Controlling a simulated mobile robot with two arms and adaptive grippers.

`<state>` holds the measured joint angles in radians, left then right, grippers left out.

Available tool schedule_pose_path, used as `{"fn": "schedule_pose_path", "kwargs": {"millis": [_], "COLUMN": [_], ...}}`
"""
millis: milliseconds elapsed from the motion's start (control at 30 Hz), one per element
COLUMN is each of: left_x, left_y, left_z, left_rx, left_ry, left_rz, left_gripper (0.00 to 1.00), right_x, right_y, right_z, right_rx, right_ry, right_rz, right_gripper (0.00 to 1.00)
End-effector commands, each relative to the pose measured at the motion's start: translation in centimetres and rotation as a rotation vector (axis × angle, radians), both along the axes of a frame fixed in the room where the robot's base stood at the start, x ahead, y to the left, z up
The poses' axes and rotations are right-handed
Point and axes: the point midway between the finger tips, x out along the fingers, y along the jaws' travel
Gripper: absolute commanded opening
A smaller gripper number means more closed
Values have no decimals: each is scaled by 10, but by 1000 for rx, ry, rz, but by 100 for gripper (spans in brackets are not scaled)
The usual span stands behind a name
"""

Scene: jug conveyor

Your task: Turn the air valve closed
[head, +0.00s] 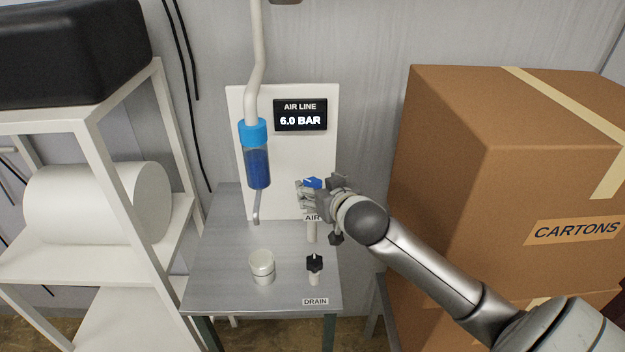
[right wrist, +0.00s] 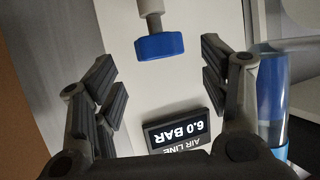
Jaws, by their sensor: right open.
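The air valve has a blue knob (head: 313,183) on a grey stem, above the AIR label (head: 312,217) on the white panel (head: 290,150). In the right wrist view the blue knob (right wrist: 159,46) sits ahead of my right gripper (right wrist: 158,75), centred between its fingers and a little beyond the tips. My right gripper (head: 318,192) is open and empty, close to the knob; I see no contact. It partly covers the valve in the head view. The display (head: 300,115) reads AIR LINE 6.0 BAR. My left gripper is not in view.
A filter bowl with blue liquid (head: 257,160) hangs left of the valve. Cartons (head: 500,170) rise on the right, a white shelf (head: 100,130) on the left.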

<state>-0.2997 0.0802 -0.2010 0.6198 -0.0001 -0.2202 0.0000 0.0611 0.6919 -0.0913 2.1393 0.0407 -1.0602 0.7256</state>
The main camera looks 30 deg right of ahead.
Motion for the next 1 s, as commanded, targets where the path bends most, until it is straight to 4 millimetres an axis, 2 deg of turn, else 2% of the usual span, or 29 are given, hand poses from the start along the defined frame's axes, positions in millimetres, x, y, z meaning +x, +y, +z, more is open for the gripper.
{"fn": "schedule_pose_path", "kwargs": {"millis": [100, 333, 533, 800, 1000], "left_x": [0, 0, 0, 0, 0], "left_y": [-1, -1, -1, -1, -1], "left_z": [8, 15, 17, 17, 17], "left_rx": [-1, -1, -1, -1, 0], "left_ry": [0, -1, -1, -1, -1], "left_rz": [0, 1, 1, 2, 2], "left_gripper": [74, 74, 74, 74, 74], "right_x": [16, 38, 46, 46, 46], "right_y": [-4, -9, -11, -11, -11], "right_z": [-4, -15, -19, -20, -20], "right_rx": [0, 1, -1, -1, 0], "right_ry": [1, 1, 0, 0, 0], "right_rz": [-2, -1, -1, 0, 0], "right_gripper": [69, 69, 69, 69, 44]}}
